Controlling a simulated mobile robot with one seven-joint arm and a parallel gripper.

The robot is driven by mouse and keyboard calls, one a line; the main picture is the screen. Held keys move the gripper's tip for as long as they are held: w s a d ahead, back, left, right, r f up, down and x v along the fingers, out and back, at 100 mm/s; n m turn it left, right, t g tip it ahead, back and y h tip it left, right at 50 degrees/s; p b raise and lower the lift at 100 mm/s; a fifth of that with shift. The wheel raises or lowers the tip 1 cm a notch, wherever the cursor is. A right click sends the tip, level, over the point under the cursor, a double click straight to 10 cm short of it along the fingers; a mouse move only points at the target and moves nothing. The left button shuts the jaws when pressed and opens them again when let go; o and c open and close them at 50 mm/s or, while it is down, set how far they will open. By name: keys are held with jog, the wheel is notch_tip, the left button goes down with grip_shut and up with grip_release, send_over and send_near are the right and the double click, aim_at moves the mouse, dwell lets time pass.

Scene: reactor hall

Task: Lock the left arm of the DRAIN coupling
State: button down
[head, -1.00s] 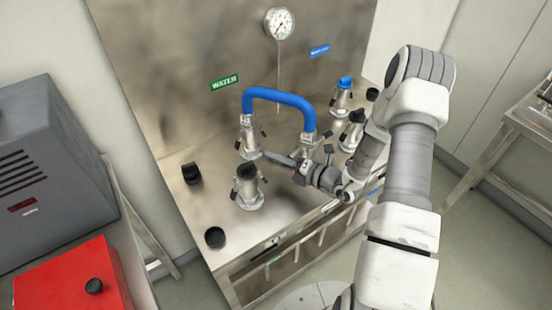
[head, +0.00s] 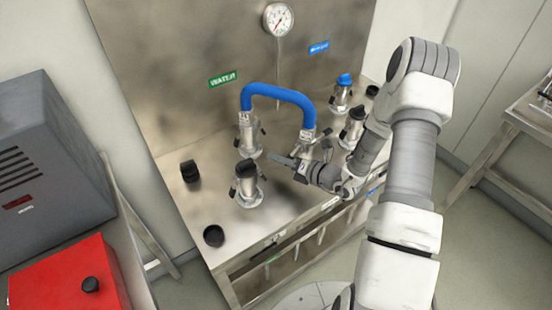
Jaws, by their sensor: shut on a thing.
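A blue hose (head: 278,90) arches between two metal couplings. Its left end sits on a coupling (head: 247,138) below the green label, and its right end on a coupling (head: 307,138) beside my gripper. I cannot read the word DRAIN on any label. My gripper (head: 294,163) is low at the foot of the right hose coupling, its dark fingers pointing left. It is shut on a small coupling arm, which the fingers and wrist mostly hide. Which side's arm it is, and how far it is folded, I cannot tell.
A black-capped coupling (head: 246,183) stands in front on the steel bench (head: 205,215). A blue-capped coupling (head: 342,92) and a black-capped one (head: 354,127) stand right of the hose. Loose black caps (head: 190,172) lie at left. A gauge (head: 279,19) is on the back panel.

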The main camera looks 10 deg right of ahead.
jog(key=shift+w+d+f+n+h+b, duration=0.3)
jog(key=shift+d+f+n+h+b, duration=0.4)
jog(key=shift+f+n+b, duration=0.4)
jog(key=shift+w+d+n+h+b, duration=0.25)
jog(key=shift+d+n+h+b, duration=0.35)
jog(key=shift+n+b, duration=0.35)
jog(key=c, duration=0.9)
grip_release()
jog(key=shift+r, duration=0.1)
jog(key=shift+c, duration=0.2)
jog(key=shift+d, duration=0.1)
